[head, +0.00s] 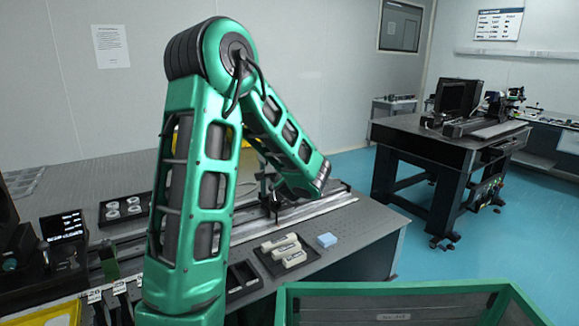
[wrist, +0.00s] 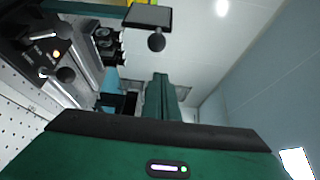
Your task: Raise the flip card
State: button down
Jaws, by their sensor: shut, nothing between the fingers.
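My gripper's green housing with a black band and a status light fills the bottom of the wrist view. Its narrow green fingers (wrist: 159,82) are together at mid-frame, with nothing visible between them. In the head view my bent green arm leans over the bench, and I cannot make out the fingers there. I cannot identify the flip card for certain. A dark plate (wrist: 148,17) with a black ball below it shows at the top of the wrist view, apart from my fingers.
A labelled dark panel (wrist: 35,45) is left in the wrist view. A small screen (head: 63,225) stands at left. A green-rimmed bin (head: 400,287) is in front. Blue floor separates another table (head: 400,132).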

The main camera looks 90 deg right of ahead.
jog(key=s+a+f, duration=0.1)
jog(key=a, duration=0.9)
jog(key=shift+d, duration=0.1)
